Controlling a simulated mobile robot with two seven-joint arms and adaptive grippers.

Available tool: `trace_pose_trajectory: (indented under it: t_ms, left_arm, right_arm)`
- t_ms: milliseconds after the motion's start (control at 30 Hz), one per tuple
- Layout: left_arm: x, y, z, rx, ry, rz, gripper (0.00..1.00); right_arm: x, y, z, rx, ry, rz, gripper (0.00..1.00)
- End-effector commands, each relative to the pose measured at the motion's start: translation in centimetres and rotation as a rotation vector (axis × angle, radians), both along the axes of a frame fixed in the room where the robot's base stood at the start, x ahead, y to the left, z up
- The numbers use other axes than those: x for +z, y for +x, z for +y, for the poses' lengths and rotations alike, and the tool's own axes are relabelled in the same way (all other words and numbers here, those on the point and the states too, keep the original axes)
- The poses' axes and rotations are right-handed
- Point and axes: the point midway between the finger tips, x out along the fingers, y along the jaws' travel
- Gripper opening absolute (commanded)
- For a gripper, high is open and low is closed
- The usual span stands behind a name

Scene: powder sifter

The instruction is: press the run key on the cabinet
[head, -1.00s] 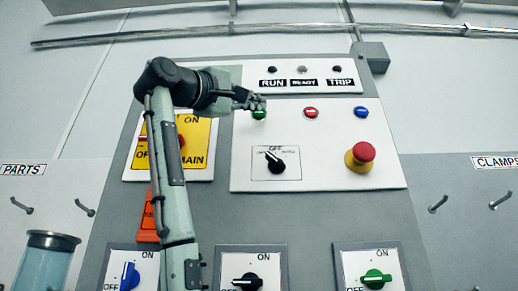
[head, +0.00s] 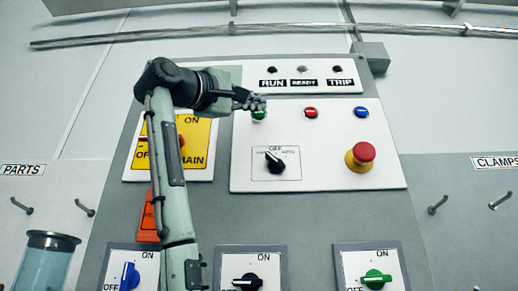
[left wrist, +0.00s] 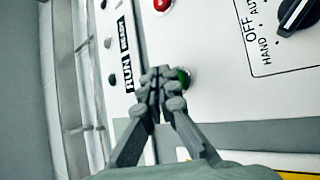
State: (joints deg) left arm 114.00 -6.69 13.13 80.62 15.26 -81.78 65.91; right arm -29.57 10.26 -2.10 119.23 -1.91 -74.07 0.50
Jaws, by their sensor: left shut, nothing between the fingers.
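The cabinet (head: 300,215) is a grey panel with white plates. A green key (head: 259,115) sits at the left of the upper control plate, below the RUN label (head: 272,83). My left gripper (head: 262,102) is shut and empty, with its fingertips at the upper edge of the green key in the head view. In the left wrist view the shut fingertips (left wrist: 160,78) overlap the green key (left wrist: 183,77) and hide part of it. I cannot tell whether they touch it. My right gripper is not in view.
A red button (head: 311,113) and a blue button (head: 361,112) are in the same row. Below are a black selector knob (head: 275,160) and a red mushroom button (head: 362,155). A yellow main switch plate (head: 198,140) is partly behind my left arm. RUN, READY and TRIP lamps look dark or grey.

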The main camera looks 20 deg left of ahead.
Motion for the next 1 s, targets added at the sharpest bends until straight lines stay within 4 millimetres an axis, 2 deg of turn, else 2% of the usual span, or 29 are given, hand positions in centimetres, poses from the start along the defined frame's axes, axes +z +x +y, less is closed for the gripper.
trace_pose_trajectory:
  t_ms: [200,1000]
  left_arm:
    - [0.0,0.7,0.2,0.000,0.000,0.002,0.00]
    - [0.0,1.3,0.4,0.000,-0.001,0.001,0.00]
  right_arm:
    - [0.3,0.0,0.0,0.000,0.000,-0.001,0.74]
    - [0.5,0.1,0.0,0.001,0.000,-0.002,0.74]
